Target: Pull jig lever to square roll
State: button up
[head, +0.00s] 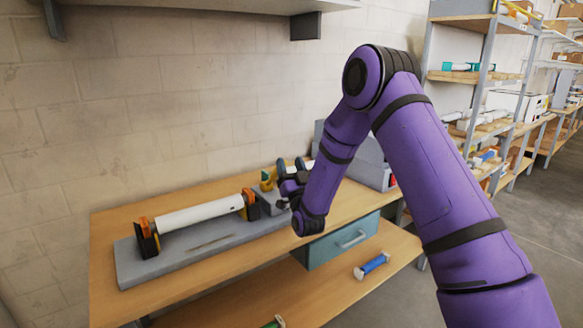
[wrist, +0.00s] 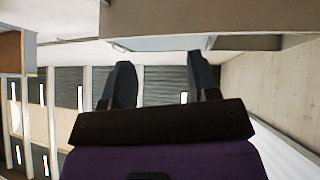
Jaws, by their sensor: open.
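A white roll (head: 200,215) lies across a grey jig base (head: 185,265) on the wooden bench. Black and orange end supports (head: 147,237) hold it at its left and right ends. A narrow slot shows in the base in front of the roll. I cannot clearly make out the jig lever in either view. My gripper (head: 288,188) is right of the roll's right-hand support, above the bench and partly hidden by my arm. In the wrist view my gripper (wrist: 162,85) is open, with nothing between its fingers.
A grey machine (head: 370,160) stands at the back right of the bench, partly behind my arm. A teal drawer (head: 342,240) hangs under the bench top. A blue roll (head: 371,265) lies on the lower shelf.

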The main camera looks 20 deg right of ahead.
jog(key=shift+s, duration=0.65)
